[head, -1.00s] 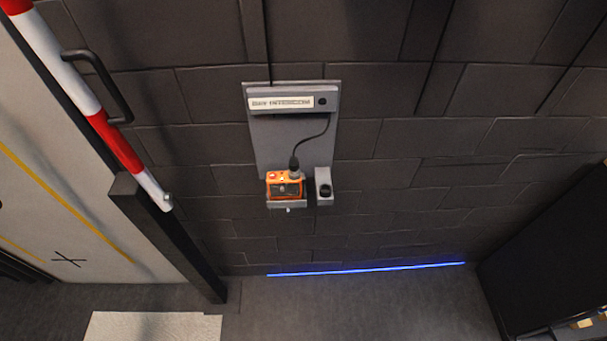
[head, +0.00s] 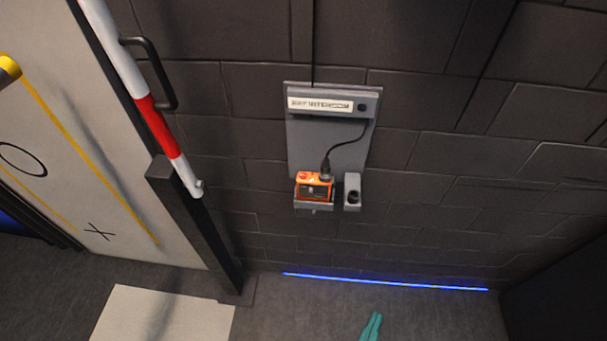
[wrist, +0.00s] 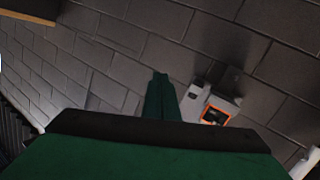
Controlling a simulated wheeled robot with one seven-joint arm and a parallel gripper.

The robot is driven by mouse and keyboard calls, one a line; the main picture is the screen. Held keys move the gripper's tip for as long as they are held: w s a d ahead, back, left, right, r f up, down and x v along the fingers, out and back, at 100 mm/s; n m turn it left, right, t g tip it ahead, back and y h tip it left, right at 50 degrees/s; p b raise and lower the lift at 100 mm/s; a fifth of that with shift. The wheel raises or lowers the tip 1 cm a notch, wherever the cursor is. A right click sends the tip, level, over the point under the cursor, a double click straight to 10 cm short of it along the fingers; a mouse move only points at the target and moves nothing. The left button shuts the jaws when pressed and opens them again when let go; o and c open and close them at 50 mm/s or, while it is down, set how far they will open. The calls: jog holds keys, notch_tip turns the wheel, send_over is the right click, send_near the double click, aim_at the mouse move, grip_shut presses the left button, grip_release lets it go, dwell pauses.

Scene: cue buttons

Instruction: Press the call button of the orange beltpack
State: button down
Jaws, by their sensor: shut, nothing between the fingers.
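The orange beltpack (head: 314,186) sits in a grey holder on the wall panel (head: 330,150), with a black cable plugged into its top. A red spot shows on its top left; I cannot make out the call button for sure. In the wrist view the beltpack (wrist: 215,115) is small, right of my fingers. My gripper (head: 374,322) shows as teal fingertips at the bottom of the head view, below the beltpack and apart from it. In the wrist view my gripper (wrist: 159,77) is shut and empty, its dark green fingers together.
A small grey holder (head: 352,192) stands right of the beltpack. A labelled bar (head: 333,104) is above. A red and white pole (head: 150,115) and a dark post (head: 195,225) stand to the left. A blue light strip (head: 385,282) runs along the wall's foot.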

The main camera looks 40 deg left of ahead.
jog(key=w+a+r+n+t, duration=0.1)
jog(key=w+a+r+t, duration=0.15)
jog(key=w+r, duration=0.6)
jog(key=w+a+r+n+t, duration=0.1)
jog(key=w+a+r, duration=0.3)
jog(key=w, duration=0.7)
jog(key=w+a+r+m+h, duration=0.3)
jog(key=w+r+m, duration=0.1)
jog(key=r, duration=0.5)
jog(key=w+a+r+m+h, duration=0.2)
jog(key=w+a+r+m, duration=0.15)
jog(key=r, duration=0.55)
jog(key=m+g+y, duration=0.4)
jog(key=m+g, duration=0.3)
jog(key=g, duration=0.4)
send_over(303, 176)
jog(key=s, duration=0.1)
notch_tip(303, 176, down, 4)
jog(key=shift+s+r+n, duration=0.1)
jog(key=shift+n, duration=0.15)
jog(key=shift+f, duration=4.4)
